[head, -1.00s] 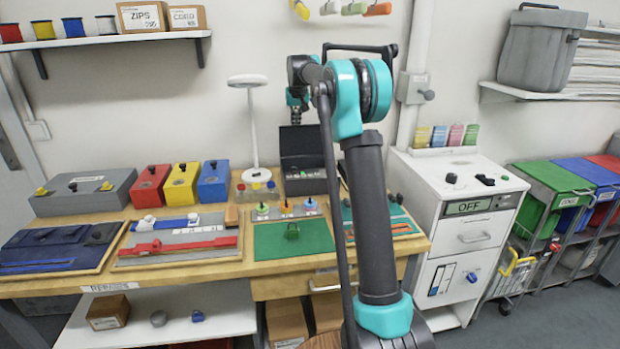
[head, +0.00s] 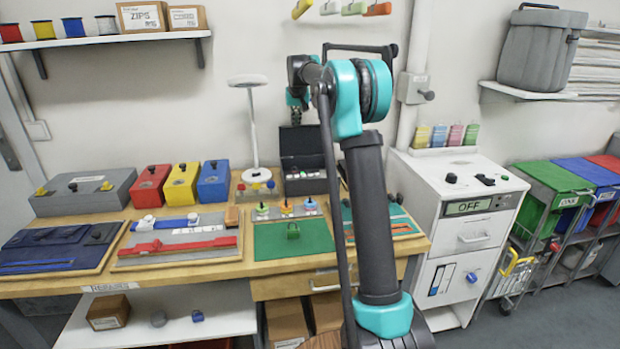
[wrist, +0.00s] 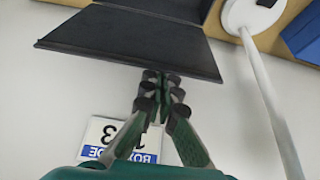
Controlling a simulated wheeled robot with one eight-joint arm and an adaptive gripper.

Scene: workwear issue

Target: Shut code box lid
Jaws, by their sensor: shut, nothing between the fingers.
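The code box (head: 303,183) is black and stands at the back of the workbench, beside the lamp. Its dark lid (head: 301,140) is raised, leaning towards the wall. In the wrist view the lid (wrist: 130,40) fills the top as a broad black panel. My gripper (wrist: 160,76) is shut and empty, its fingertips at the lid's free edge. I cannot tell whether they touch it. In the head view the gripper (head: 296,119) is small, just above the lid, and my arm hides the right side of the box.
A white lamp (head: 251,120) stands close left of the box; its base (wrist: 250,12) shows in the wrist view. Red, yellow and blue boxes (head: 182,184) stand further left. A wall sign (wrist: 120,140) lies behind my fingers. Several small buttons or pegs fill the bench in front.

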